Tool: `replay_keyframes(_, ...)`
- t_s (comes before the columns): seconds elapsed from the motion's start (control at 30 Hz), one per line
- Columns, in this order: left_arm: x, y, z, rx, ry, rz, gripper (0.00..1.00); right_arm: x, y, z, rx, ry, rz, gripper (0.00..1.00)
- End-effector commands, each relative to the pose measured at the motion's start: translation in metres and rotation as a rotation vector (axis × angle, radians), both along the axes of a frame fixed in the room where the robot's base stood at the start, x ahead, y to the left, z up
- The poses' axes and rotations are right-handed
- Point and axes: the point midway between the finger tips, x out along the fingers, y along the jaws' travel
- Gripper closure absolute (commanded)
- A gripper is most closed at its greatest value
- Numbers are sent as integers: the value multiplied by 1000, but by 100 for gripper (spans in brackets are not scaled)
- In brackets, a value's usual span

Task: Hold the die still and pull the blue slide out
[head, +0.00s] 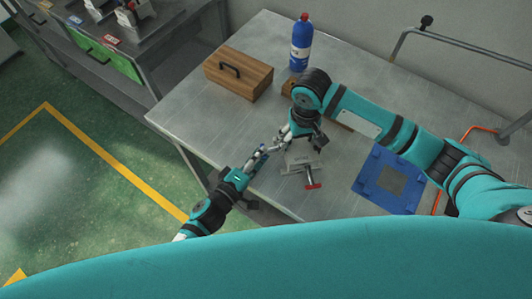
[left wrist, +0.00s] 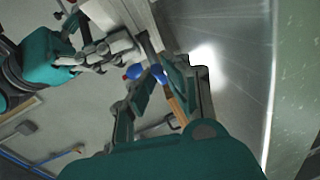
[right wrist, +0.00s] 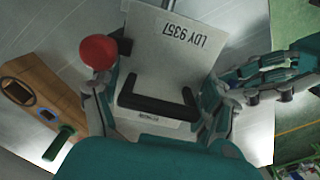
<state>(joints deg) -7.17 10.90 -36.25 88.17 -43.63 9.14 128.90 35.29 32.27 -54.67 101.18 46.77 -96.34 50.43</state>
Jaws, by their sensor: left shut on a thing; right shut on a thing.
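The grey metal die (head: 303,157) sits on the table, with a red knob (head: 313,186) on a rod at its near side. In the right wrist view the die (right wrist: 185,45) shows the label "LDY 9357" and a black handle (right wrist: 155,102). My right gripper (head: 300,136) is shut on the die, its fingers at the two ends of the handle. My left gripper (head: 263,152) is shut on the blue slide (left wrist: 134,72) at the die's left side, near the table edge. In the left wrist view the fingers partly hide the slide; I cannot tell how far it is out.
A wooden box (head: 238,73) with a black handle and a blue bottle (head: 301,42) stand at the back of the table (head: 190,105). A blue frame with a grey centre (head: 370,190) lies right of the die. A wooden tool holder (right wrist: 25,105) is partly hidden behind my right arm.

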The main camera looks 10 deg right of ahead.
Motion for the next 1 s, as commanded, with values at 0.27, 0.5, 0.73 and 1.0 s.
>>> replay_keyframes(0.27, 0, 7, -2, 6, 1, 2, 100, 1, -2, 0, -5, -2, -4, 81)
replay_keyframes(0.5, 0, 7, -2, 5, 2, 2, 67, 1, -3, 0, -6, -2, -5, 81)
replay_keyframes(0.73, 0, 6, -1, 3, 1, 1, 65, 1, -2, 0, -5, -2, -3, 81)
replay_keyframes(1.0, -18, 22, 1, 4, 3, 1, 65, 1, -2, 0, -4, -1, -3, 81)
